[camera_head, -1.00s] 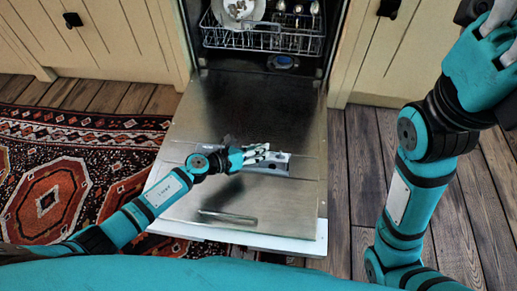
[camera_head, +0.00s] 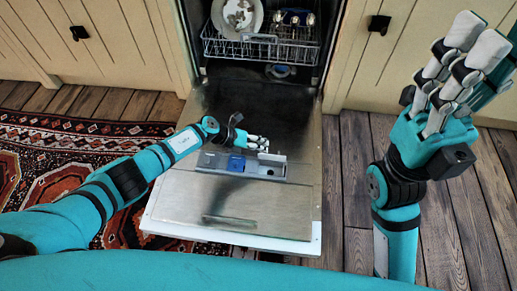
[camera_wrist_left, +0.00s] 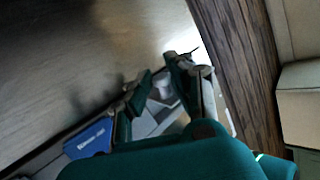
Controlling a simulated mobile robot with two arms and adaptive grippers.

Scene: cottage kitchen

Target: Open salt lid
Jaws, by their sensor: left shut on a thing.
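The dispenser unit (camera_head: 209,160) is set in the lowered dishwasher door, with a blue part (camera_head: 236,164) at its middle. A pale grey flap, which I take as the salt lid (camera_head: 272,157), stands raised at its right part, above a grey recess. My left gripper (camera_head: 259,143) is at this flap, shut on it; its fingers partly hide the contact. In the left wrist view, the fingers (camera_wrist_left: 158,82) lie either side of pale grey parts, with the blue part (camera_wrist_left: 92,140) to the left. My right gripper (camera_head: 462,62) is raised at the right, open and empty.
The dishwasher door (camera_head: 250,195) lies open and flat. Behind it, a lower rack (camera_head: 262,48) holds a plate (camera_head: 238,15) and cutlery. A patterned rug (camera_head: 65,170) lies at left, wooden floor (camera_head: 346,190) at right. Cream cabinets flank the machine.

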